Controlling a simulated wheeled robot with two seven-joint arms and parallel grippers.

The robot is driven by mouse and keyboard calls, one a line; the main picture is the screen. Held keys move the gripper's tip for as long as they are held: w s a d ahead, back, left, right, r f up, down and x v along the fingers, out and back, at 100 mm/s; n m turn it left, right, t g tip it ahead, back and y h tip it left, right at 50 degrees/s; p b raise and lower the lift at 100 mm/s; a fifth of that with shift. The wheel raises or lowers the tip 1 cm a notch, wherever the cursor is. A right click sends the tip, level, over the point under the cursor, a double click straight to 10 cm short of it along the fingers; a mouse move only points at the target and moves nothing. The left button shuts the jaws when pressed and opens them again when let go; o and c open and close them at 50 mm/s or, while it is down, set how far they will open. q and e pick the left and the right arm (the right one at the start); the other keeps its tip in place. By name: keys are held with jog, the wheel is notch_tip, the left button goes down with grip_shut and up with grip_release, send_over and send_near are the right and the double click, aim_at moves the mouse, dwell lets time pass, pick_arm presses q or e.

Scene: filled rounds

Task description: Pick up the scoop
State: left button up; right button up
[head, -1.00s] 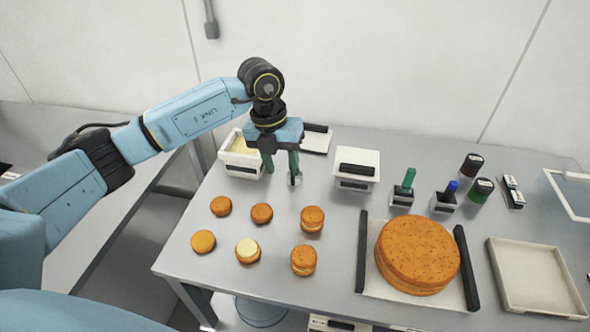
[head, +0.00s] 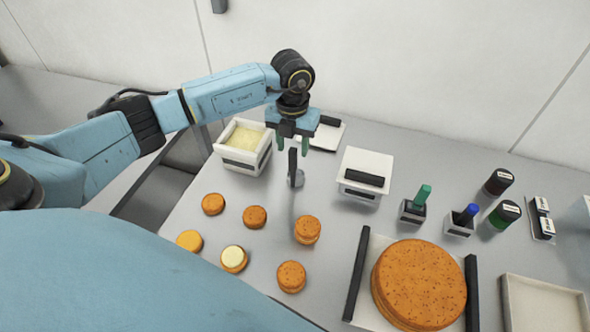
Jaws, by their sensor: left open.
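The scoop (head: 293,163) stands with its dark handle upright and a small grey part at its foot, on the grey table behind the round cakes. My left gripper (head: 292,147) is above and behind it, with its two green fingers apart. The top of the handle shows between the fingers in the picture. I cannot tell whether the handle is truly between them in depth or touches either one. My right gripper is out of view.
A white tub of pale filling (head: 243,147) stands just left of the scoop. A white box with a dark bar (head: 363,176) stands to the right. Several small round cakes (head: 307,229) lie in front. A large cake (head: 418,285) sits at front right.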

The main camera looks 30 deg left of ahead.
aim_at(294, 162)
pick_arm(q)
jog(key=shift+f, duration=0.7)
jog(key=f+p, duration=0.1)
jog(key=f, duration=0.3)
jog(key=shift+d+f, duration=0.2)
jog(key=shift+f, duration=0.2)
jog(key=shift+c, duration=0.4)
grip_shut()
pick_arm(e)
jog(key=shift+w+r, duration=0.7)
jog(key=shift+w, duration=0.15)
